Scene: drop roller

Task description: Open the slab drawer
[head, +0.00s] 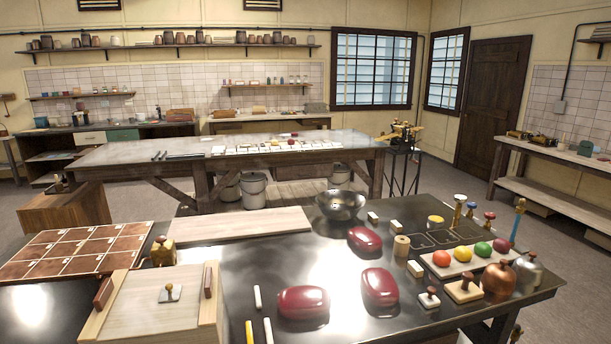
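No thing in view is plainly marked as the slab drawer, and I cannot tell which one it is. A pale wooden box-like unit (140,307) with raised side rails stands at the front left of the dark table. Two red-brown blocks sit on its rails, and a small metal plate with a brown knob (170,293) is on its top. Its front is cut off by the picture edge. My gripper is not in view.
The dark table (235,262) holds dark red lidded shapes (303,302), a metal bowl (341,204), a pale board (240,224), a tile tray (75,250) and a tray of coloured balls (468,260). A long worktable (110,158) stands behind. Grey floor shows at right.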

